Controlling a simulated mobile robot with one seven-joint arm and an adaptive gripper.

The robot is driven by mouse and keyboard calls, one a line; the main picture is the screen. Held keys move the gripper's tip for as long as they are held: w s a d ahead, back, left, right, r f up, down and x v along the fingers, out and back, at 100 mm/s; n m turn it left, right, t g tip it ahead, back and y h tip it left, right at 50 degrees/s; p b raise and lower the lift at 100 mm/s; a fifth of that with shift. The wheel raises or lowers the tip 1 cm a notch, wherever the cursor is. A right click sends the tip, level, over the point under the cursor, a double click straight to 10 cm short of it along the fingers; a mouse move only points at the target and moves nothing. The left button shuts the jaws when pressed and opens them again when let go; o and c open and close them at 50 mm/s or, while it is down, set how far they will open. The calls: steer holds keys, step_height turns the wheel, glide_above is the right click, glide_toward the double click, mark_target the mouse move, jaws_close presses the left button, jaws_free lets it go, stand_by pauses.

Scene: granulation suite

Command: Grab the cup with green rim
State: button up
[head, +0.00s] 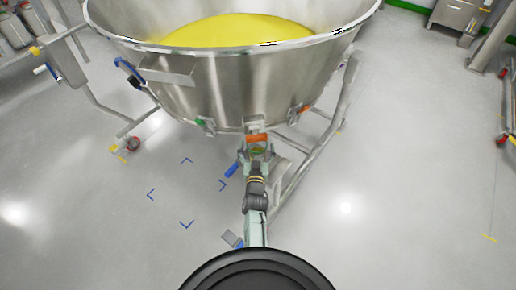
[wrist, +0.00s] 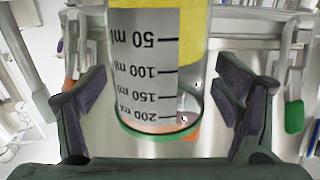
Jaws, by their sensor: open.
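The cup with the green rim (wrist: 143,75) is a clear measuring cup with dark ml marks. It fills the middle of the wrist view, its green rim toward the bottom of the picture and its lettering upside down. My gripper (wrist: 166,100) is open, with one finger on each side of the cup and a visible gap on both sides. In the head view my gripper (head: 258,150) is at the near lower edge of the large steel bowl. The cup is too small there to make out clearly.
The large steel bowl (head: 225,85) holds yellow material (head: 240,29) and stands on a tubular frame (head: 318,155) just beyond my gripper. An orange part (head: 303,109) and a green part (head: 200,122) sit on its side. Blue corner marks (head: 187,224) lie on clear floor to the left.

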steer(key=shift+s, duration=0.15)
steer(key=shift+c, duration=0.7)
steer(key=c, duration=1.3)
steer(key=shift+r, duration=0.2)
